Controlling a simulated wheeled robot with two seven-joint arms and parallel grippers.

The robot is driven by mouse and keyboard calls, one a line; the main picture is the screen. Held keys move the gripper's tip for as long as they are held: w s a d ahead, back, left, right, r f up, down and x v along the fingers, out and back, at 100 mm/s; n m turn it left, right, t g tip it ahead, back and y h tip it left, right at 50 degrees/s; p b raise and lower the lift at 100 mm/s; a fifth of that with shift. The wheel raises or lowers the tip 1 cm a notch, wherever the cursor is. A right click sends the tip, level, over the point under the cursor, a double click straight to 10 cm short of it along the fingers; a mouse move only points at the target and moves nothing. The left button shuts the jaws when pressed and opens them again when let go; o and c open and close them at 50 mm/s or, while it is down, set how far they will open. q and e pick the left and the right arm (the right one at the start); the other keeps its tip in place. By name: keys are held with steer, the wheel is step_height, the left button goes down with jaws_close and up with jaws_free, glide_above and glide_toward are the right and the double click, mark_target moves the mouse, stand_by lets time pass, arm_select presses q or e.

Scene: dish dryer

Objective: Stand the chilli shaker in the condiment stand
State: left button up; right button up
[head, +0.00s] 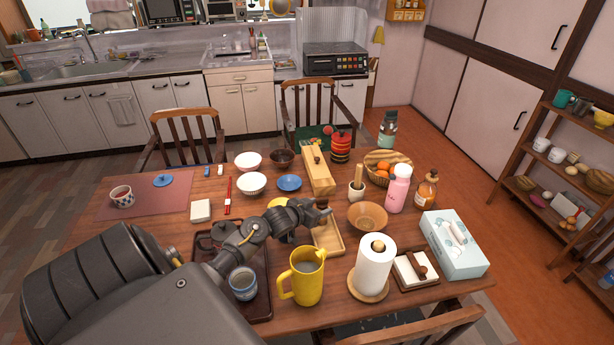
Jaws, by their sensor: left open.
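A small dark reddish-brown piece, which looks like the top of the chilli shaker (322,203), shows right at my left gripper's fingertips. Its lower part is hidden by the gripper. My left gripper (319,213) is open and reaches in from the left, low over the middle of the table. I cannot tell whether the fingers touch the shaker. My right gripper is not in view.
A yellow pitcher (308,285) and paper towel roll (374,266) stand close in front of the tray. A brown bowl (368,216) is to its right, a tall wooden box (318,177) behind. A dark tray (259,304) with a cup (243,284) lies under my arm.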

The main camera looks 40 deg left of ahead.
arm_select(q)
steer(key=v, duration=0.8)
steer(key=shift+s+r, duration=0.15)
steer(key=shift+s, duration=0.15)
